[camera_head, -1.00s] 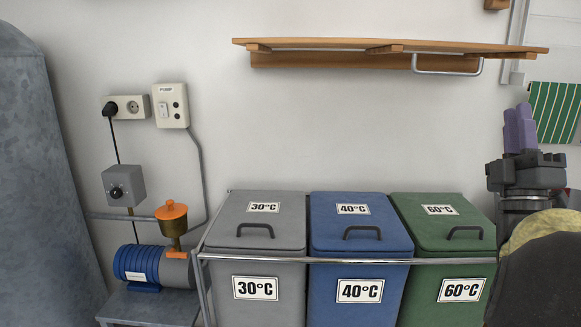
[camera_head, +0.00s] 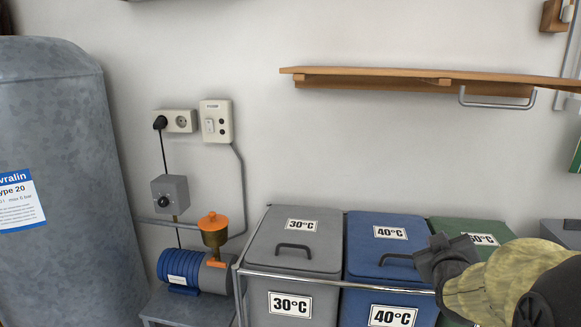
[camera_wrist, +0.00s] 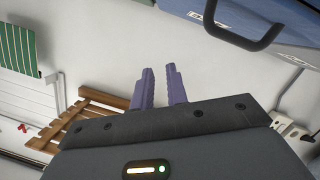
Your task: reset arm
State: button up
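My gripper shows in the wrist view with two purple fingers (camera_wrist: 161,88) held apart, with nothing between them. The wall and the wooden shelf (camera_wrist: 95,105) lie beyond the fingers in that view. In the head view my arm reaches in from the lower right, in front of the green 60°C bin (camera_head: 468,233) and part of the blue 40°C bin (camera_head: 385,240). My fingers cannot be made out in the head view.
The grey 30°C bin (camera_head: 292,245) stands left of the blue one, behind a metal rail. A blue pump (camera_head: 180,270) and a large grey tank (camera_head: 65,150) are further left. A wooden shelf (camera_head: 400,77) hangs above the bins. The wall between is free.

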jog(key=s+a+f+m+g+y+p, duration=0.3)
jog(key=s+a+f+g+y+p, duration=0.2)
jog(key=s+a+f+g, duration=1.1)
notch_tip(320, 180, up, 39)
jog(key=s+a+t+p, duration=0.1)
jog(key=t+p, duration=0.2)
jog(key=p, duration=3.4)
jog(key=shift+a+p, duration=0.35)
jog(key=shift+p, duration=0.05)
jog(key=shift+f, duration=0.15)
